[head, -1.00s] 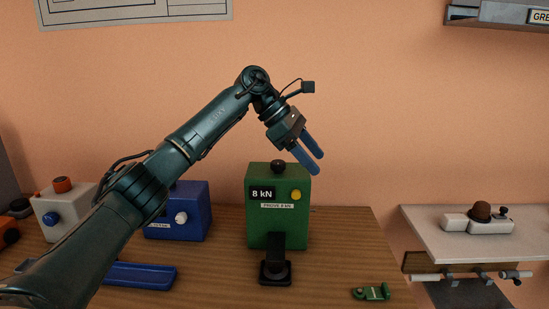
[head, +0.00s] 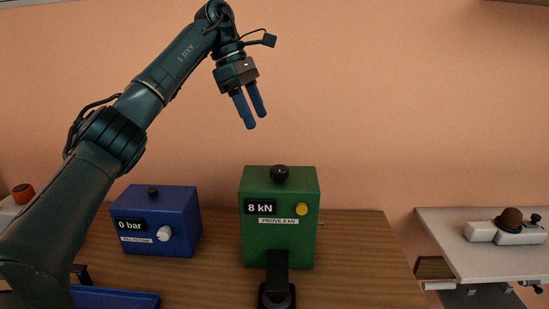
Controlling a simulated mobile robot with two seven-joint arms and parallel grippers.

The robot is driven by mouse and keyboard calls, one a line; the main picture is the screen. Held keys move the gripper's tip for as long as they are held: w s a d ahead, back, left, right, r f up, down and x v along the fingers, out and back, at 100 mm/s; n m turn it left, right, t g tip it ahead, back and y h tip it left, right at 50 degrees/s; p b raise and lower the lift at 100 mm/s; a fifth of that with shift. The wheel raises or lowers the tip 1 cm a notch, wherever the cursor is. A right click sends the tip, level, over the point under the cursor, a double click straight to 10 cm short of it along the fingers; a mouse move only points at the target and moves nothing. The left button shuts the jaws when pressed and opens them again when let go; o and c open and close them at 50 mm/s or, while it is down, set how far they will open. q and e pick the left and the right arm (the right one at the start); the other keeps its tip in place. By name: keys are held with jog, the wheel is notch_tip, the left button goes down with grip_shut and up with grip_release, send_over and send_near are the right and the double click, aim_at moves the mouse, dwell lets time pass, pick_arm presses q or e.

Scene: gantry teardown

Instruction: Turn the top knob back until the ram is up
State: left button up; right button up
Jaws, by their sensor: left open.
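The green press box (head: 250,235) stands on the wooden table. Its black top knob (head: 280,173) sits on the top face. The display (head: 260,207) reads "8 kN" above a label "PROVE 8 kN", with a yellow button (head: 302,209) beside it. The black ram part (head: 277,268) is at the lower front, over a dark base at the picture's bottom edge; whether it is up or down I cannot tell. My left gripper (head: 255,118) is open and empty, its blue fingers pointing down, above and slightly left of the knob and apart from it. My right gripper is not in view.
A blue box (head: 185,213) reading "0 bar", with a white knob, stands left of the press. A blue tray (head: 115,299) lies at the front left.

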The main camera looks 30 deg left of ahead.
aim_at(277, 168)
pick_arm(q)
jog(key=x, duration=1.1)
jog(key=shift+s+d, duration=0.1)
jog(key=shift+d, duration=0.05)
jog(key=shift+d+f, duration=0.2)
jog(key=shift+f, duration=0.35)
jog(key=shift+d+f, duration=0.1)
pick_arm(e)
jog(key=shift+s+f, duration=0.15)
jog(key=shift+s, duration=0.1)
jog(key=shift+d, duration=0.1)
pick_arm(q)
jog(key=c, duration=1)
